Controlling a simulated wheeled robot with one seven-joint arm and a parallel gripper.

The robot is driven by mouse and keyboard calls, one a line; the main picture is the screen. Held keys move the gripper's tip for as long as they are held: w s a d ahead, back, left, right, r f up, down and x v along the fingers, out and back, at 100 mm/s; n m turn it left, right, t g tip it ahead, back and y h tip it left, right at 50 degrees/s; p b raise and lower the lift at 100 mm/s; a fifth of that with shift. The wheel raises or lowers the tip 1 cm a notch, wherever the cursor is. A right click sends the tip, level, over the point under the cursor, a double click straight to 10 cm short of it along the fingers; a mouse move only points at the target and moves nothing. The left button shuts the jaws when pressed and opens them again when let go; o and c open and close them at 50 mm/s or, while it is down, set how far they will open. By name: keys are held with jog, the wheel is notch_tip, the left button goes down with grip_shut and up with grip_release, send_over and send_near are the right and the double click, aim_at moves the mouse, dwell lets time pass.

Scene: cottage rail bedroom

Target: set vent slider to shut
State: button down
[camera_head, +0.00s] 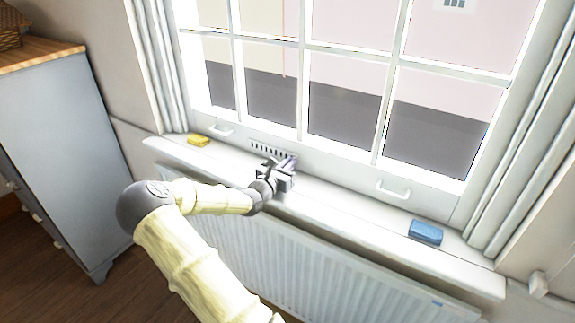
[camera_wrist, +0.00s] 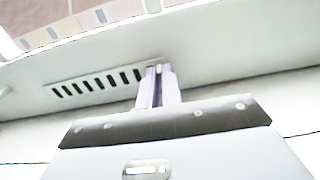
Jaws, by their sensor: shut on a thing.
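The vent (camera_head: 262,148) is a pale strip low on the window frame, with a row of dark slots. In the wrist view the vent (camera_wrist: 66,90) runs to the left of my fingers, and its slots look dark and uncovered. My gripper (camera_head: 291,161) is at the right end of the slots. In the wrist view my gripper's fingers (camera_wrist: 159,70) are close together, shut on the vent slider, which is mostly hidden between the fingertips. The fingers cover the right end of the vent.
The white window sill (camera_head: 340,202) runs below the vent, with a radiator (camera_head: 300,262) under it. A yellow item (camera_head: 198,140) lies at the sill's left and a blue item (camera_head: 426,232) at its right. White handles (camera_head: 393,190) stick out from the lower window frame.

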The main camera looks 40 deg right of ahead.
jog(key=c, duration=1.6)
grip_release()
jog(key=shift+w+a, duration=0.15)
jog(key=shift+w, duration=0.05)
jog(key=shift+o, duration=0.2)
jog(key=shift+s, duration=0.1)
jog(key=v, duration=1.7)
jog(key=shift+a, duration=0.15)
jog(key=shift+s, duration=0.1)
